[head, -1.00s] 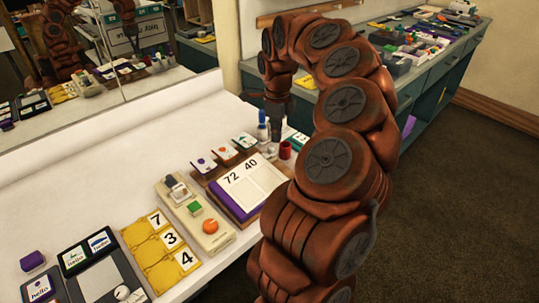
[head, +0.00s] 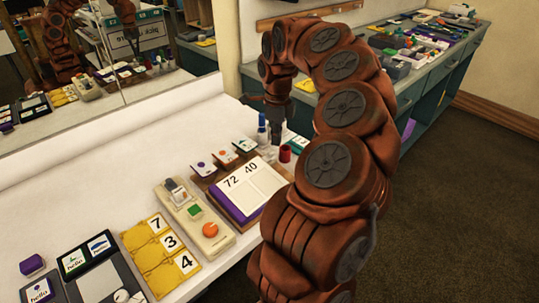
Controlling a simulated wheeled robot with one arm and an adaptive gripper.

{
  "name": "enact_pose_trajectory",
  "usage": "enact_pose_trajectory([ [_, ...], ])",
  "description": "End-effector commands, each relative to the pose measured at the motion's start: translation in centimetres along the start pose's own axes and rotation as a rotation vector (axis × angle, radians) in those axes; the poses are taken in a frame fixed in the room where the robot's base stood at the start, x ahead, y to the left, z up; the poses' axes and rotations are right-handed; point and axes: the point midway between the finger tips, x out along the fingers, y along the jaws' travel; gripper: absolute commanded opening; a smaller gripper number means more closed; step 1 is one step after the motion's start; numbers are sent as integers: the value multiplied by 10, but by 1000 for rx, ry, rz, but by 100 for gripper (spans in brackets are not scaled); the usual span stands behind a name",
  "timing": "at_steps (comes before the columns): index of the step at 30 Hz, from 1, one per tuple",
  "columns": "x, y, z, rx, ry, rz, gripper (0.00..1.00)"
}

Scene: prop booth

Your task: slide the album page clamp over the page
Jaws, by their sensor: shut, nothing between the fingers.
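The album (head: 243,215) lies on the white table with a purple cover edge and an open white page (head: 262,184) marked 72 and 40. A brown holder with picture cards borders its far side. I cannot make out which part is the album page clamp. My gripper (head: 277,137) is shut and empty, pointing down beyond the album's far right corner, among small bottles. Its fingertips are small and partly lost among these items, and my arm covers the table to the right of the album.
A red cup (head: 285,154) and a blue-capped bottle (head: 262,130) stand close to my gripper. Left of the album are a beige device (head: 207,229) with an orange button and a yellow number board (head: 148,262). The table's back left is clear, before a mirror.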

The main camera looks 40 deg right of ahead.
Motion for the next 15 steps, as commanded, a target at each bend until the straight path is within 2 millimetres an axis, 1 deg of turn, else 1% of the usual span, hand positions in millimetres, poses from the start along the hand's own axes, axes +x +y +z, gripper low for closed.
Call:
enact_pose_trajectory([
  [10, 1, 0, 0, 0, 0, 0, 0],
  [15, 5, 0, 0, 0, 1, -1, 0],
])
